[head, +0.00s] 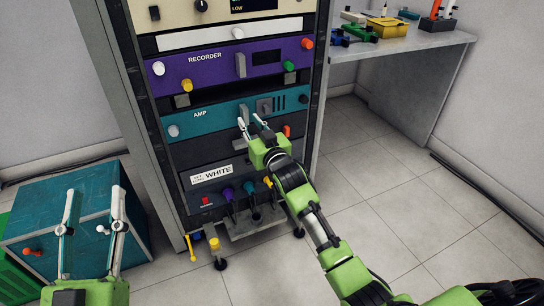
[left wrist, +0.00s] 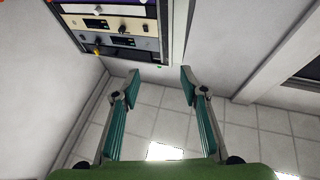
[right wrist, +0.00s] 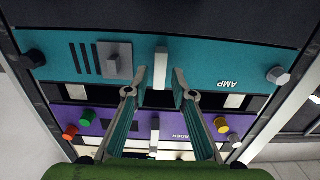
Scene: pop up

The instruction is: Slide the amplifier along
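The amplifier (head: 205,124) is a teal panel marked AMP in the tall rack, below the purple recorder (head: 215,66). It also shows upside down in the right wrist view (right wrist: 210,65), with a pale upright handle (right wrist: 161,62) at its middle, a grey switch block and dark slots. My right gripper (head: 250,120) is at the amplifier's front. Its fingers (right wrist: 160,86) are open, one on each side of the handle, with gaps showing; contact cannot be told. My left gripper (head: 94,204) is open and empty, low at the left, away from the rack.
A black unit labelled WHITE (head: 225,173) sits below the amplifier, with coloured plugs under it. A teal box (head: 90,190) stands on the floor at left, beside a green crate (head: 12,272). A table (head: 420,40) with small items is at back right. Tiled floor is clear at right.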

